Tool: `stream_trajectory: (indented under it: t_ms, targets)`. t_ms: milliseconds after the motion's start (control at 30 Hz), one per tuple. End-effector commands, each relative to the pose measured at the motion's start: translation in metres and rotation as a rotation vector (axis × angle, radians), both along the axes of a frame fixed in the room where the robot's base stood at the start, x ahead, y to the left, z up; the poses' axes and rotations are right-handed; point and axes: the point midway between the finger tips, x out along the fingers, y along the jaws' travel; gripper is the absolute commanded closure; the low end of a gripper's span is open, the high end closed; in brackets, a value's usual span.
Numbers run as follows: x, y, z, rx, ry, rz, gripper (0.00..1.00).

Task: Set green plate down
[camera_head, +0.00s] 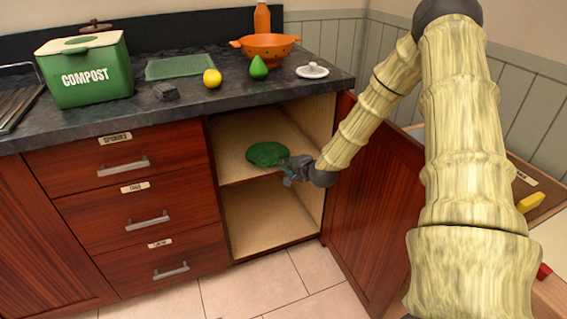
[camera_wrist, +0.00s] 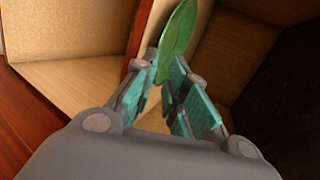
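The green plate (camera_head: 268,153) is inside the upper compartment of the open cabinet, near its front. It looks roughly level in the head view; I cannot tell whether it touches the shelf (camera_head: 236,172). My gripper (camera_head: 287,167) reaches in from the right, at the plate's right edge. In the wrist view my gripper (camera_wrist: 166,68) has its teal-padded fingers on either side of the plate's edge (camera_wrist: 180,30), close together at the tips, and appears shut on it. Most of the plate is out of the wrist view.
The open cabinet door (camera_head: 375,200) stands to the right, beneath my arm. The lower compartment (camera_head: 265,217) is empty. Drawers (camera_head: 130,205) lie to the left. The counter above holds a compost bin (camera_head: 85,75), lemon (camera_head: 212,78), green pear-shaped item (camera_head: 258,68), colander (camera_head: 266,46) and white lid (camera_head: 312,71).

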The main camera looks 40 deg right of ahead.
Motion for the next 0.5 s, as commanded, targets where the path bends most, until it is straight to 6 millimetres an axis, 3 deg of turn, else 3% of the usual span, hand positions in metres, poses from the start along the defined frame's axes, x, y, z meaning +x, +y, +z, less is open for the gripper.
stream_trajectory:
  t_ms: [233, 500]
  targets:
    - [-0.031, 0.003, 0.017, 0.001, 0.000, -0.002, 0.86]
    - [-0.047, 0.005, 0.022, -0.002, 0.003, 0.001, 0.86]
